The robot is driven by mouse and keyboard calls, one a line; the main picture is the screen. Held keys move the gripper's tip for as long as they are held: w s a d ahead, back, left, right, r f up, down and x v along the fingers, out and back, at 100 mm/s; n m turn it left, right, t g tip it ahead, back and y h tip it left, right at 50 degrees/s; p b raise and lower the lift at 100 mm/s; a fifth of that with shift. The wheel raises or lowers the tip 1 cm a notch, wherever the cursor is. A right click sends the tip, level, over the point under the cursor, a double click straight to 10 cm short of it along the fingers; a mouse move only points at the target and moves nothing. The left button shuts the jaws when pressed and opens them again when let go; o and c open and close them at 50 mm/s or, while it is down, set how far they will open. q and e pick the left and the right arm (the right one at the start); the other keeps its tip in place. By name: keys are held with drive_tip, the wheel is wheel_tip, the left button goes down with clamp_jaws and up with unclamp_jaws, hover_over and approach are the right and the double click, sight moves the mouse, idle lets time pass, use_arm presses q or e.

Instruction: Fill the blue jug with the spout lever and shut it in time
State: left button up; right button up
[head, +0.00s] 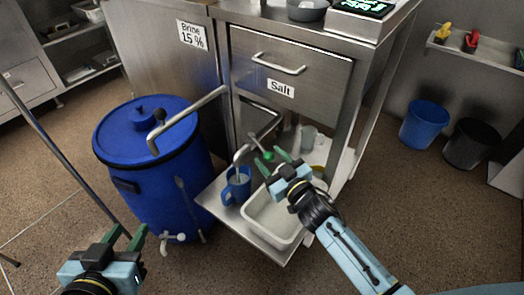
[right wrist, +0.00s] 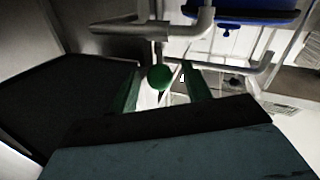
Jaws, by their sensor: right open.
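The blue jug (head: 233,193) stands upright on the low metal shelf beside a white tray, under the bent metal spout (head: 241,152). I cannot tell its fill level. The lever's green knob (head: 268,156) is just ahead of my right gripper (head: 271,162). In the right wrist view the round green knob (right wrist: 159,77) shows between the green fingers of my right gripper (right wrist: 165,85), which are open with gaps beside it. My left gripper (head: 126,238) is open and empty at the lower left, in front of the blue barrel.
A large lidded blue barrel (head: 157,190) with a tap stands left of the shelf. The white tray (head: 260,222) lies under my right arm. A steel cabinet with a "Salt" drawer (head: 290,75) rises behind. Blue (head: 425,124) and black (head: 471,143) buckets stand at the right.

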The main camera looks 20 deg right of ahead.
sight(262, 147)
drive_tip(key=b+x, duration=0.1)
drive_tip(key=x, duration=0.3)
drive_tip(key=shift+w, duration=0.15)
use_arm(q)
wheel_tip(262, 147, up, 7)
drive_tip(key=w+d+t+h, duration=0.1)
drive_tip(key=t, duration=0.3)
drive_tip(key=shift+w+d+t+h, duration=0.3)
drive_tip(key=shift+d+h, duration=0.1)
use_arm(e)
drive_tip(key=shift+w+a, duration=0.1)
drive_tip(key=shift+w, duration=0.2)
use_arm(q)
drive_tip(key=shift+f, duration=0.1)
use_arm(e)
drive_tip(key=shift+c, duration=0.2)
clamp_jaws()
